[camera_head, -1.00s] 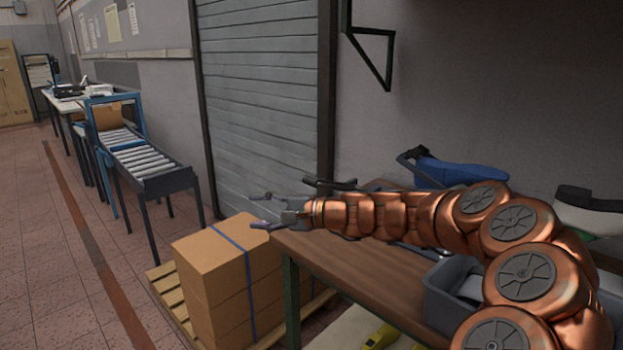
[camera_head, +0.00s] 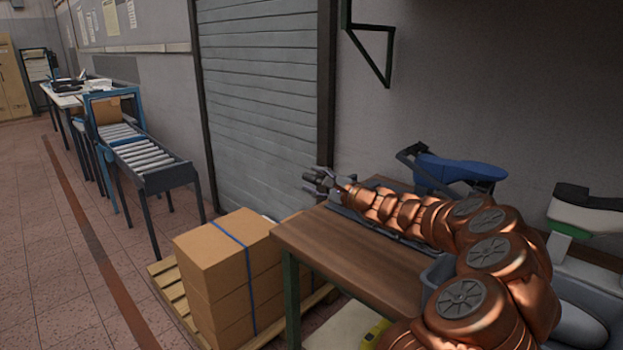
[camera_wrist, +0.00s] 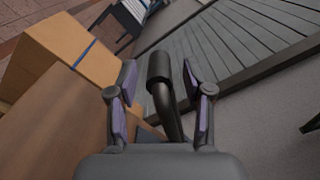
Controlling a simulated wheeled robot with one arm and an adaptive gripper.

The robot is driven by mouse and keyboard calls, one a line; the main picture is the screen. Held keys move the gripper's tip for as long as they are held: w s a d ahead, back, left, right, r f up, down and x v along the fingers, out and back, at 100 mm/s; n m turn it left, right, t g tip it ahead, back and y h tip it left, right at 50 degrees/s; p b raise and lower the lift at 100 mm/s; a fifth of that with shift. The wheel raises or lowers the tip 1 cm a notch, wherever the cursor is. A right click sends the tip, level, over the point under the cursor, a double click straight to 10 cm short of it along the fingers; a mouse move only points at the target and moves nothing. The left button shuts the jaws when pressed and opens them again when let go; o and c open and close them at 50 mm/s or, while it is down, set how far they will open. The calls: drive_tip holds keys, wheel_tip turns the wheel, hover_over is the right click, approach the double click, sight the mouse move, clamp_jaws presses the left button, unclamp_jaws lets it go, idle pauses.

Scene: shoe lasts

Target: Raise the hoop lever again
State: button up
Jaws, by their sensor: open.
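The hoop lever (camera_wrist: 168,108) is a dark bent rod with a thicker black grip (camera_wrist: 158,68) at its end. In the wrist view the grip stands between my two fingers, with a gap on each side. My gripper (camera_wrist: 159,80) is open around it, purple pads facing inward. In the head view my gripper (camera_head: 318,180) is over the far left corner of the wooden bench (camera_head: 320,240). There the lever is mostly hidden by my gripper and arm, and its base cannot be made out.
A blue form (camera_head: 460,170) on a dark stand and a green-and-white piece (camera_head: 585,218) are at the bench's right. A grey bin (camera_head: 437,275) is partly behind my arm. Cardboard boxes (camera_head: 225,255) stand on a pallet left of the bench. A grey shutter (camera_head: 265,100) is behind.

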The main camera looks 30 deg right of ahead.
drive_tip(key=shift+x, duration=0.85)
clamp_jaws()
